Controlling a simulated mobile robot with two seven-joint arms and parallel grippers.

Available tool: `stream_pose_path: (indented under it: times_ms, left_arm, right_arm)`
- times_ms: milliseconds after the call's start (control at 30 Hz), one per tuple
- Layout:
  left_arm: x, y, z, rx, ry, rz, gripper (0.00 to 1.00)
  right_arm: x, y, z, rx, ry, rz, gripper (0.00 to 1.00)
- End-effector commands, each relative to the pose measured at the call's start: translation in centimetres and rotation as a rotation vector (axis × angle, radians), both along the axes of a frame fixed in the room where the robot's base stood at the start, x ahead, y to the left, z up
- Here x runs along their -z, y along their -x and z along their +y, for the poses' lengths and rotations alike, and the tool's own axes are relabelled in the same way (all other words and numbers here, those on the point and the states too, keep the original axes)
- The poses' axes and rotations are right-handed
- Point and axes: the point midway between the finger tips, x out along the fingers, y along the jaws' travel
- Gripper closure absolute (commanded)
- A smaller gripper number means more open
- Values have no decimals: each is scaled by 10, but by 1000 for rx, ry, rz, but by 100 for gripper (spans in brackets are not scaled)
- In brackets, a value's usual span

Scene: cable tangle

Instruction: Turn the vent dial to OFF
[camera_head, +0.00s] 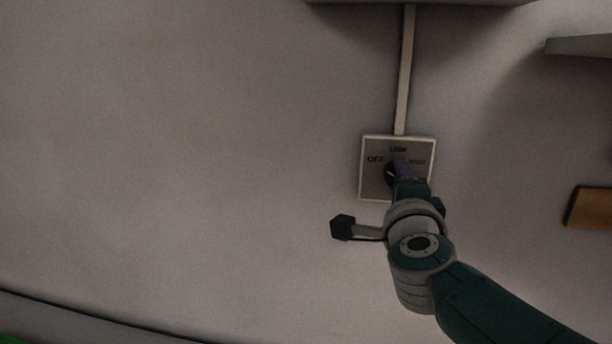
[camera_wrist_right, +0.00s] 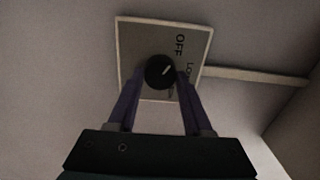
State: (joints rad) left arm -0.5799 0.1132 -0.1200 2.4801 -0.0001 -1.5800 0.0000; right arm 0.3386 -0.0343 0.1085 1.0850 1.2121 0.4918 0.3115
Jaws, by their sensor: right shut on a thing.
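The vent dial (camera_head: 391,175) is a round black knob with a white pointer mark, on a pale square wall plate (camera_head: 369,189). The plate reads OFF at left and LOW at top; a third label at right is too small to read. My right gripper (camera_head: 401,168) covers part of the dial. In the right wrist view, the dial (camera_wrist_right: 158,74) sits between the two purple fingers of my right gripper (camera_wrist_right: 160,82), which is shut on it. There the pointer mark slants roughly toward OFF; its exact alignment is hard to tell. My left gripper is out of view.
A pale conduit (camera_head: 405,75) runs up from the plate to a box (camera_head: 425,2) at the top edge. A grey shelf (camera_head: 580,46) and an orange-brown block (camera_head: 592,207) are at right. The wall left of the plate is bare.

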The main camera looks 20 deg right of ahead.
Motion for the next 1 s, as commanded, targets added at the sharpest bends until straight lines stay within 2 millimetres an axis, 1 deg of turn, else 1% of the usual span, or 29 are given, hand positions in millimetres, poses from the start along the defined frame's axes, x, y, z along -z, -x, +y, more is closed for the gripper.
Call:
stream_pose_path:
  times_ms: [67,100,333,567,667,767,833,1000]
  left_arm:
    - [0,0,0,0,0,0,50]
    - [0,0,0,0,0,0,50]
    - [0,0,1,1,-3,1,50]
    - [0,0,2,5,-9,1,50]
    - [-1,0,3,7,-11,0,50]
    - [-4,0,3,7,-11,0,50]
    - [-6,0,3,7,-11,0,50]
    - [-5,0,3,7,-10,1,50]
  right_arm:
    - [1,0,0,-2,2,4,100]
    - [1,0,0,-2,3,4,45]
    - [1,0,0,-1,1,2,20]
    - [0,0,0,-1,0,1,20]
    - [1,4,3,-2,-1,2,20]
    - [0,14,9,-1,-3,1,20]
    - [0,25,15,1,-2,3,20]
    - [3,53,33,-1,-4,2,20]
